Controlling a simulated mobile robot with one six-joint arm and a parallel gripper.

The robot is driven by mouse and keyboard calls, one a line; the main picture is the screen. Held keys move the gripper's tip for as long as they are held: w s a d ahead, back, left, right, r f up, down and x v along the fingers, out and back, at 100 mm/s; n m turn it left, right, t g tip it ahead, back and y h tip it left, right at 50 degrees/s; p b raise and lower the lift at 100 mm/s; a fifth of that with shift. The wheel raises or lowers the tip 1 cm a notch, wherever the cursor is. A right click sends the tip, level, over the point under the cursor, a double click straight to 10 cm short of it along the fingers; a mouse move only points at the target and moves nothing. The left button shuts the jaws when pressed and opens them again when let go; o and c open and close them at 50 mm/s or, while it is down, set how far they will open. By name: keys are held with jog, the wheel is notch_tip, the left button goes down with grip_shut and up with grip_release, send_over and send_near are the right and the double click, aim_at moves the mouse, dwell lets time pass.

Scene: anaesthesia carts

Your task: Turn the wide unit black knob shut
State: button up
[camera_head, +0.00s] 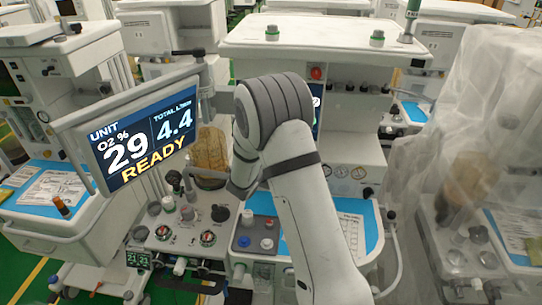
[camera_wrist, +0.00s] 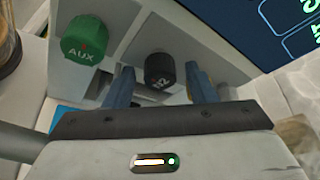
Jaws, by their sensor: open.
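The black knob (camera_wrist: 160,70) sits on a pale panel in the wrist view, with small white marking on its lower face. My gripper (camera_wrist: 163,88) is open, with one blue finger on each side of the knob. A gap shows between the knob and the left finger. The right finger is close to the knob's right side, and I cannot tell whether it touches. In the head view my arm covers part of the wide unit (camera_head: 320,50), and the gripper and this knob cannot be made out there.
A green AUX knob (camera_wrist: 85,38) is just left of the black knob. A dark screen (camera_wrist: 280,30) is at upper right. In the head view a monitor (camera_head: 140,135) reading READY stands left of my arm, and a plastic-draped cart (camera_head: 480,130) stands at right.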

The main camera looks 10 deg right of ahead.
jog(key=shift+w+d+f, duration=0.1)
jog(key=shift+w+d, duration=0.05)
jog(key=shift+w, duration=0.1)
